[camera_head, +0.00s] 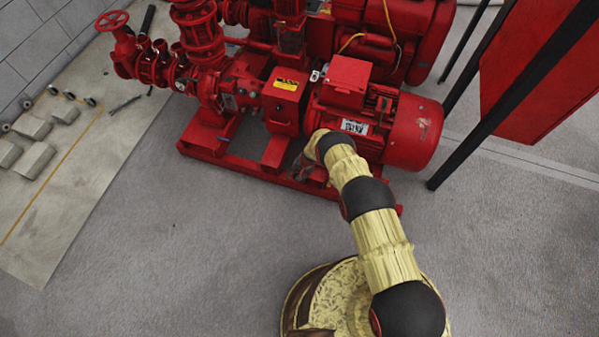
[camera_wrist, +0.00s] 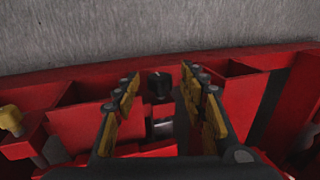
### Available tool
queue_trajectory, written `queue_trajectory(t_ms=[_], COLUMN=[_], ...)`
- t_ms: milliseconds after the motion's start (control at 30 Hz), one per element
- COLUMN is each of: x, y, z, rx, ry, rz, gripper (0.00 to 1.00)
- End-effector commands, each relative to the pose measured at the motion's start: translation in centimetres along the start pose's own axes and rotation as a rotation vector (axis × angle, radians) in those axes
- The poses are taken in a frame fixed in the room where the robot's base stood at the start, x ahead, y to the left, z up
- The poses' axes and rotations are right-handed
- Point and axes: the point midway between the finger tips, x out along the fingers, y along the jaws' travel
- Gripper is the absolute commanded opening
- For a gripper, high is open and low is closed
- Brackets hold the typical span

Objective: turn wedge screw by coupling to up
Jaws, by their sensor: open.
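In the wrist view my gripper (camera_wrist: 159,92) is open, with one finger on each side of a small dark screw head (camera_wrist: 159,84). A short pale metal shaft (camera_wrist: 162,127) shows nearer the camera, between the fingers. This looks like the wedge screw at the red base frame (camera_wrist: 210,62). There is a gap between the head and each finger; I see no clear contact. In the head view my gripper (camera_head: 303,168) is low at the front of the base frame, below the red coupling cover (camera_head: 285,92). The screw cannot be made out there.
The red motor (camera_head: 415,130) stands just right of my gripper, and red pump pipework (camera_head: 200,40) is at the left. A yellowish bolt (camera_wrist: 12,118) sits at the wrist view's left edge. Black posts (camera_head: 500,90) stand at the right. The grey floor (camera_head: 180,250) in front is clear.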

Motion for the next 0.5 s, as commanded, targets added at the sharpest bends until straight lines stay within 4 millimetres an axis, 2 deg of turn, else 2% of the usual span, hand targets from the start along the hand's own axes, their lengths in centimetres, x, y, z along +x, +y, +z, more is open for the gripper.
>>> queue_trajectory(t_ms=[500], x=[-6.8], y=[0.0], z=[0.0], rx=[0.0], ry=[-0.001], rz=[0.0], gripper=[0.42])
